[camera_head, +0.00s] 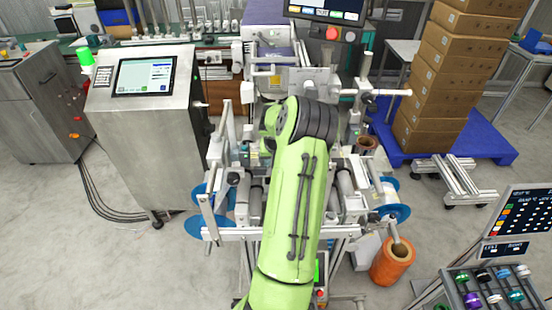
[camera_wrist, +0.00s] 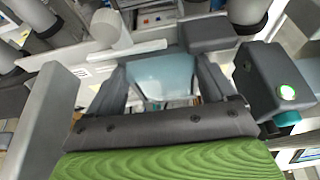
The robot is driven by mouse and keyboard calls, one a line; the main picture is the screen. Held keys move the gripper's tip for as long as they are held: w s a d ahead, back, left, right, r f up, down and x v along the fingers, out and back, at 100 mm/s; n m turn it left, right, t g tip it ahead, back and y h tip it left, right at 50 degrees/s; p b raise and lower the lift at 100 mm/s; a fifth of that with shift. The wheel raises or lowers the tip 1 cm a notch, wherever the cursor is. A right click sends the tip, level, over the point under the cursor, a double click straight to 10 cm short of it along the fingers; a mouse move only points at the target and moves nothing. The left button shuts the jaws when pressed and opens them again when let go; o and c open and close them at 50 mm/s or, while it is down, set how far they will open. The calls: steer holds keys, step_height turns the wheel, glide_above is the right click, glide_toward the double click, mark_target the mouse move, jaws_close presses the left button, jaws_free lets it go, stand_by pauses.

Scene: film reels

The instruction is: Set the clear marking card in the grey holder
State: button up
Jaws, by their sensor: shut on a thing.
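My gripper (camera_wrist: 162,66) is shut on a clear, pale blue card (camera_wrist: 164,76), which shows between its two dark fingers in the wrist view. The card's far edge lies close to a light bar (camera_wrist: 135,51) and a dark grey block (camera_wrist: 208,33). I cannot tell whether the card touches either of them. I cannot make out for certain which grey part is the holder. In the head view my green arm reaches over the middle of the machine and hides the gripper, the card and what lies under them.
Rollers and blue discs (camera_head: 395,212) crowd the machine frame around my arm. A steel cabinet with a screen (camera_head: 144,76) stands at left. An orange reel (camera_head: 392,262) sits at lower right. Stacked cartons (camera_head: 450,80) stand on a blue pallet (camera_head: 485,148).

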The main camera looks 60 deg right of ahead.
steer(key=shift+f, duration=0.3)
steer(key=shift+f, duration=0.25)
steer(key=o, duration=1.2)
steer(key=shift+r, duration=0.1)
steer(key=shift+r, duration=0.1)
